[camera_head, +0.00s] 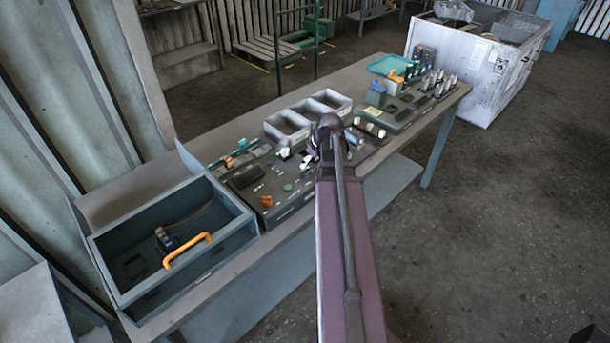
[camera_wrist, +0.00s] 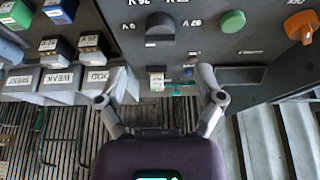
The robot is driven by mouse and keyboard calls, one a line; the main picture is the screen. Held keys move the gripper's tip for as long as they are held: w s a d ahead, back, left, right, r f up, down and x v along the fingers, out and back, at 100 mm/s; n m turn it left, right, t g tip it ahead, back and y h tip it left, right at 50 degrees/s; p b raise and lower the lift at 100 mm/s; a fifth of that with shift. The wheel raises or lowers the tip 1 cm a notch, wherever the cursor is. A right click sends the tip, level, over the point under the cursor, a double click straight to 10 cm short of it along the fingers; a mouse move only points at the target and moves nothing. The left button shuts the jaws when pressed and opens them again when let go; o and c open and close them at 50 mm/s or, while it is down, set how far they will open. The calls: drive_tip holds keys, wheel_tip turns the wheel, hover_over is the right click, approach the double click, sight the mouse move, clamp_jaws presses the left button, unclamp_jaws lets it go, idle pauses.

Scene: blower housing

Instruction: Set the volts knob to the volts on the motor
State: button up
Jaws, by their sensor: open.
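A dark round knob (camera_wrist: 160,28) with volt marks around it sits on the dark control panel (camera_wrist: 197,50) in the wrist view. The marks appear upside down and are only partly legible. My gripper (camera_wrist: 163,78) is open and empty, with its fingertips spread below the knob and apart from it. In the head view the control panel (camera_head: 281,204) lies on the bench, and my arm covers the area to its right. A small dark device with a cable (camera_head: 168,241) lies in the open box. I cannot tell whether it is the motor, and no volts on it are readable.
A green button (camera_wrist: 233,21) and an orange knob (camera_wrist: 300,27) sit right of the dark knob. Labelled blocks (camera_wrist: 60,47) stand at the left. A blue-grey box (camera_head: 226,253) with an orange handle and grey bins (camera_head: 287,127) stand on the bench.

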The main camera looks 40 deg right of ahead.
sight(306, 169)
drive_tip(key=shift+b+x, duration=2.8)
drive_tip(key=shift+x, duration=0.55)
drive_tip(key=c, duration=1.1)
